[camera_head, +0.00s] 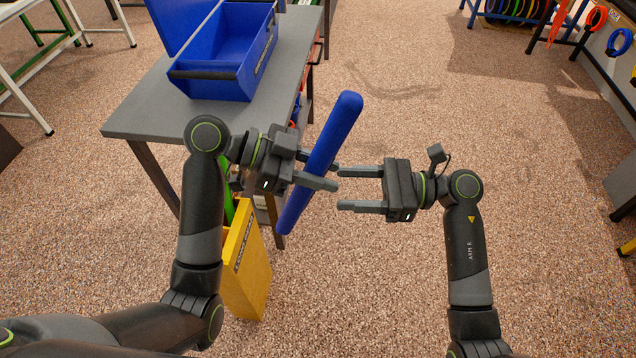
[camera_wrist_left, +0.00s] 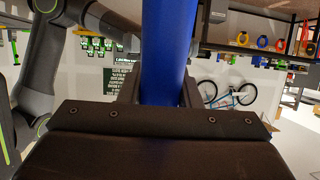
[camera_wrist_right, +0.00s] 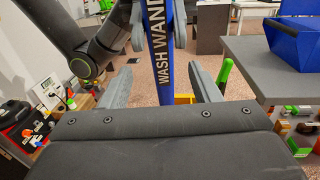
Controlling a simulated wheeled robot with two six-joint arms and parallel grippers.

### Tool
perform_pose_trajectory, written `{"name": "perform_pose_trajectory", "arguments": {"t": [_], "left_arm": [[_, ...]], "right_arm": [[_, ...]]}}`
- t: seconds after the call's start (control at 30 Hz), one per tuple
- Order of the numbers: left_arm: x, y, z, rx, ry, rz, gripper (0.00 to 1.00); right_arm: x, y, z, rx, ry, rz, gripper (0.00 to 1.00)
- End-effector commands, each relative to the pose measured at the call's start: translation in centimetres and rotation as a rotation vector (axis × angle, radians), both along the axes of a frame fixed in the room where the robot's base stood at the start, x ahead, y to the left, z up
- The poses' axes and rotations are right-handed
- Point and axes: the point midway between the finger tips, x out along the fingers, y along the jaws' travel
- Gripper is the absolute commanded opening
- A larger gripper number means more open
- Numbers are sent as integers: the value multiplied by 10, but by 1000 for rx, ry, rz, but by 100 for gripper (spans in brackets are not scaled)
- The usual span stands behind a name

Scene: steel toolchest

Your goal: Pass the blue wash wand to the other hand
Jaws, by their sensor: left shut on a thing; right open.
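The blue wash wand (camera_head: 334,132) is a long blue cylinder, tilted, with its top leaning right in the head view. My left gripper (camera_head: 330,176) is shut on the wand near its middle and holds it in the air beside the table. The wand fills the space between the jaws in the left wrist view (camera_wrist_left: 168,50). My right gripper (camera_head: 342,189) is open and empty, facing the left one, with its fingertips close to the wand's right side. In the right wrist view the wand (camera_wrist_right: 160,50), lettered "WASH WAND", stands ahead between the open fingers.
A grey table (camera_head: 140,112) at the left carries a blue open bin (camera_head: 215,80). A yellow container (camera_head: 247,265) stands on the floor below my left gripper. The carpet (camera_head: 400,280) around my right arm is clear. A shelf unit stands at the far right.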

Motion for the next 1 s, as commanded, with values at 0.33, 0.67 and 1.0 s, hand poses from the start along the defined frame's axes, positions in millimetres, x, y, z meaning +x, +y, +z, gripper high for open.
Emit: {"name": "perform_pose_trajectory", "arguments": {"t": [0.33, 0.67, 1.0], "left_arm": [[0, 0, 0, -1, -1, 0, 0], [0, 0, 0, -1, -1, 0, 0], [0, 0, 0, -1, -1, 0, 0]], "right_arm": [[-2, 59, 1, 4, 3, 1, 56], [-2, 80, 0, 2, 3, 0, 56], [-2, 81, 0, 1, 3, 0, 43]]}}
